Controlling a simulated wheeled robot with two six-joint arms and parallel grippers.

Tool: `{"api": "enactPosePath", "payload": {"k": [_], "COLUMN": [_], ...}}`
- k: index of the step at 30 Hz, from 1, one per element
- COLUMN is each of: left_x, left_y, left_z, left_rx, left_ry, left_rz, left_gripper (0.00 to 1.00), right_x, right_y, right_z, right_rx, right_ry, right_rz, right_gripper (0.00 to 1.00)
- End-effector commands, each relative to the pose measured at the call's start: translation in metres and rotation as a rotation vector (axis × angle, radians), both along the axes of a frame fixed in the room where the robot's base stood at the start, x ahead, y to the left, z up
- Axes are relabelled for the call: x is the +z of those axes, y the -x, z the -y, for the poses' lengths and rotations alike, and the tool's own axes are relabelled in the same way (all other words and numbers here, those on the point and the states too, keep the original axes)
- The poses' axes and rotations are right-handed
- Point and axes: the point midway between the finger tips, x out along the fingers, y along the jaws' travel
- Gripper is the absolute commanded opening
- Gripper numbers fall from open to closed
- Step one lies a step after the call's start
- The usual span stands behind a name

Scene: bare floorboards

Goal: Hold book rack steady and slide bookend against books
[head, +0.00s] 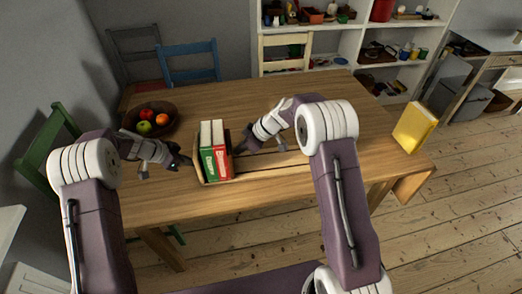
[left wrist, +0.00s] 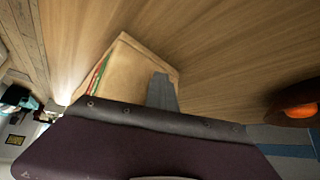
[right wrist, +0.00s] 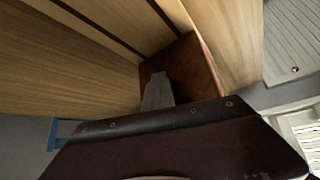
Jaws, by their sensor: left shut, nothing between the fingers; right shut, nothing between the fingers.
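The wooden book rack (head: 270,170) lies along the front of the table, with a pale end panel at its left. Several upright books (head: 214,160), green and red with white page edges, stand at its left end. The brown-red bookend (right wrist: 190,70) shows in the right wrist view, just right of the books. My left gripper (head: 188,161) is shut beside the rack's left end; the left wrist view shows its fingers over the end panel (left wrist: 130,75). My right gripper (head: 238,151) is shut at the bookend's right side. Whether either gripper touches is unclear.
A bowl of fruit (head: 163,128) stands at the table's back left. A yellow book (head: 414,126) stands near the right edge. Chairs line the back and left sides. The back middle of the table (head: 225,97) is clear.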

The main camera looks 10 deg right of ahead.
Motion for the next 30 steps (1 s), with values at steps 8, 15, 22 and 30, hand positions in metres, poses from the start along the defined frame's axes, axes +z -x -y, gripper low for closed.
{"api": "enactPosePath", "payload": {"k": [8,15,22,30], "left_x": [0.0001,0.0001,0.0000,0.0000], "left_y": [0.0006,0.0005,0.0005,0.0004], "left_z": [0.0016,0.0015,0.0014,0.0012], "left_rx": [-0.002,-0.002,-0.002,-0.002], "left_ry": [0.002,0.002,0.002,0.002], "left_rz": [-0.002,-0.002,-0.002,-0.002], "left_gripper": [0.00,0.00,0.00,0.00], "right_x": [0.0005,0.0005,0.0004,0.0004], "right_y": [0.0005,0.0004,0.0004,0.0003], "right_z": [-0.0109,-0.0119,-0.0115,-0.0113], "right_rx": [0.004,0.004,0.004,0.003], "right_ry": [-0.004,-0.003,-0.003,-0.003], "right_rz": [-0.001,-0.002,-0.002,-0.001], "right_gripper": [0.00,0.00,0.00,0.00]}}
